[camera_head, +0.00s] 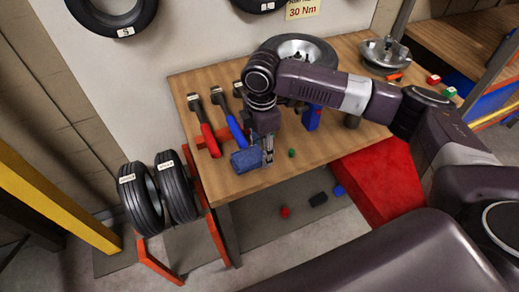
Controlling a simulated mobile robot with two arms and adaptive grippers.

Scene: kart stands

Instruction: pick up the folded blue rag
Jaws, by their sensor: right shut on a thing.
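The folded blue rag (245,160) is at the front left part of the wooden workbench. My right gripper (267,158) points down over the bench at the right end of the rag. Its fingers are shut on the rag's right edge. I cannot tell whether the rag is lifted off the bench top or still resting on it. My left gripper is not in view.
Red- and blue-handled tools (208,138) lie just behind the rag. A wheel (322,50) and a metal hub (384,52) are farther back. A small green piece (291,153) sits right of the gripper. Tires (140,198) stand left of the bench.

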